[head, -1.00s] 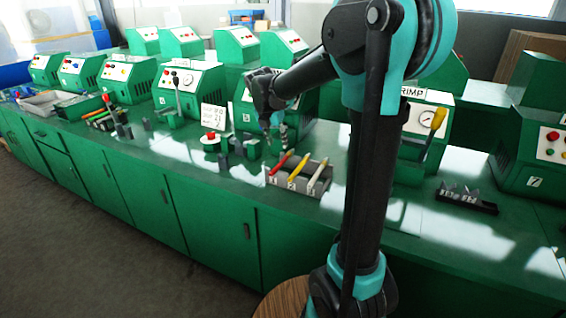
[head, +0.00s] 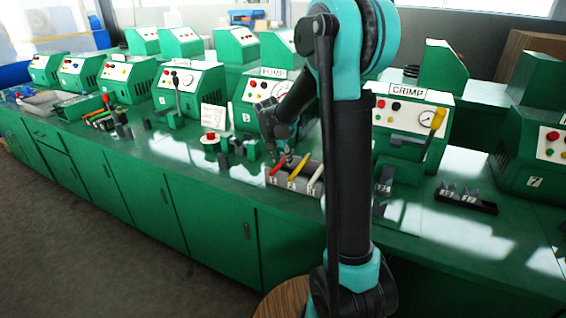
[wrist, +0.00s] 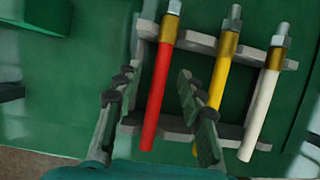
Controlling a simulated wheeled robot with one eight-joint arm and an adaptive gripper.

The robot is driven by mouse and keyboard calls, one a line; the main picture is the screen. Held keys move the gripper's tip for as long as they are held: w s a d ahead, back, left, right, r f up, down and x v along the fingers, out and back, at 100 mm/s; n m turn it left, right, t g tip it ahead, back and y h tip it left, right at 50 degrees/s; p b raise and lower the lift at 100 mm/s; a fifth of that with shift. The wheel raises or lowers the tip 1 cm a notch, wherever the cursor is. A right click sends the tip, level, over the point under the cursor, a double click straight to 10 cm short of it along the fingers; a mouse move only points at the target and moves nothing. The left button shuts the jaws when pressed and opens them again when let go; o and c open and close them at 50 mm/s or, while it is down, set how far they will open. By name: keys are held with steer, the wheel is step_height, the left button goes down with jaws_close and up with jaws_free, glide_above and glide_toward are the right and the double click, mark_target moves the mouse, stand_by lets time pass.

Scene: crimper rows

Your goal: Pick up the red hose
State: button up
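The red hose (wrist: 156,98) lies in the grey rack, leftmost of three hoses, with a brass and silver fitting at its far end. In the head view the red hose (head: 279,167) shows partly beside my gripper (head: 283,152). In the wrist view my gripper (wrist: 155,78) is open, one finger on each side of the red hose, with gaps visible; its height above the hose is hard to tell. The yellow hose (wrist: 213,90) is just right of the right finger. The white hose (wrist: 258,115) is further right.
The rack (head: 274,182) stands on the green bench near its front edge. A red-topped part (head: 210,136) and small grey blocks stand to its left. The pump machine (head: 258,90) is behind, the crimp machine (head: 408,125) to the right.

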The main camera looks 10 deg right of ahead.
steer(key=shift+f, duration=0.2)
stand_by(0.6)
jaws_close()
